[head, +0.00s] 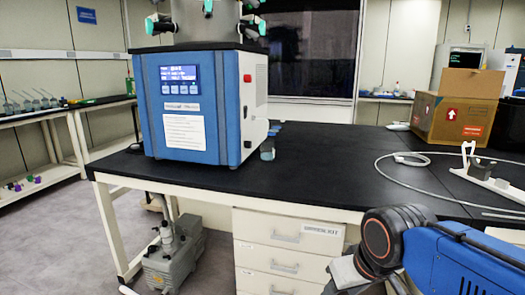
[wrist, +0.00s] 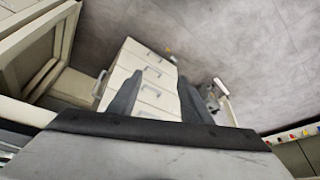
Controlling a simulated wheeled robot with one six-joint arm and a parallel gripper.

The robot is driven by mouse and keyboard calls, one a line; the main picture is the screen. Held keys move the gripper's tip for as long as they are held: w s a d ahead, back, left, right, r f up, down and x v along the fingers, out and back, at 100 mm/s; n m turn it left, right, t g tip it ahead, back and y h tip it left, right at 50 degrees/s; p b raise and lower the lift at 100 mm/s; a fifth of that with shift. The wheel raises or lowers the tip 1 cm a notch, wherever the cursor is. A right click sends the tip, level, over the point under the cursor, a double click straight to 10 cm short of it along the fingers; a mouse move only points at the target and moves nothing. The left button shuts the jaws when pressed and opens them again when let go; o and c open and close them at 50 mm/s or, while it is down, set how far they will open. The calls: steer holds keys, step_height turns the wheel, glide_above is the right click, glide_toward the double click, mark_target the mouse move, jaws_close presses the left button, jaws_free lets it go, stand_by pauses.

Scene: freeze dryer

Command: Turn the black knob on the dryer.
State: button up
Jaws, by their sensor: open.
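The freeze dryer (head: 212,112), a blue and white box with a lit display, stands on the black bench at the left of the head view. Its steel chamber (head: 205,25) rises from a black top plate and carries several black and teal valves (head: 157,25). A small dark fitting (head: 247,110) shows on its right side; I cannot tell whether it is the black knob. My gripper (wrist: 160,75) is open and empty in the wrist view, pointing down toward the drawers and floor. The dryer is not in the wrist view; my arm is to its right in the head view.
White drawers (head: 285,240) stand below, also in the wrist view (wrist: 150,80). A pump (head: 172,265) sits on the floor.

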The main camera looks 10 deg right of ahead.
steer(key=w+a+r+m+g+y, duration=0.1)
steer(key=w+a+r+m+y, duration=0.15)
steer(key=w, duration=0.45)
steer(key=w+a+r+m+g+y, duration=0.1)
steer(key=w+a+r+m+y, duration=0.1)
steer(key=w+a+r+m, duration=0.3)
steer(key=m+t+y, duration=0.6)
steer(key=m+y, duration=0.5)
steer(key=m, duration=0.3)
glide_toward(251, 145)
steer(key=x, duration=0.9)
steer(key=shift+r, duration=0.1)
steer(key=shift+a, duration=0.1)
steer(key=c, duration=1.1)
